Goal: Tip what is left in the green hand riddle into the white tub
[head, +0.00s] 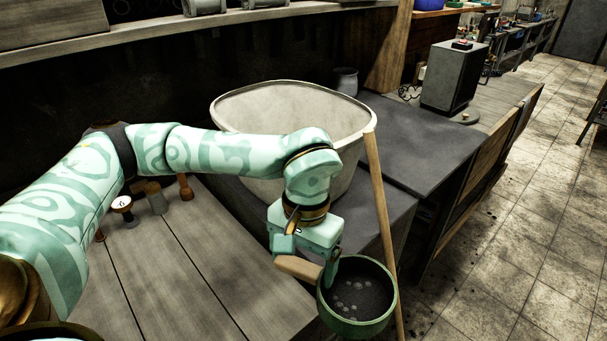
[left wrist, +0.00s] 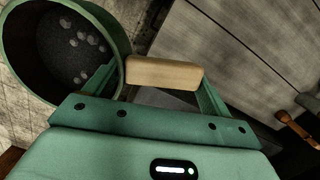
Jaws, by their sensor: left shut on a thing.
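The green hand riddle (head: 356,324) hangs in the air in front of the bench, at the lower right of the head view. Several pale lumps (head: 352,296) lie on its dark mesh. My left gripper (head: 306,270) is shut on the riddle's wooden handle (head: 296,267). The left wrist view shows the handle (left wrist: 163,73) between the fingers and the riddle (left wrist: 118,42) at the upper left, lumps inside. The white tub (head: 245,108) stands on the bench behind my left arm, which hides part of it. The riddle is in front of the tub, apart from it. My right gripper is not in view.
A long wooden pole (head: 379,220) leans against the tub's right rim. Small tools, including a round gauge (head: 122,204), stand on the wooden bench (head: 180,280) at left. A grey box (head: 452,78) stands farther back. Tiled floor (head: 500,270) is open at right.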

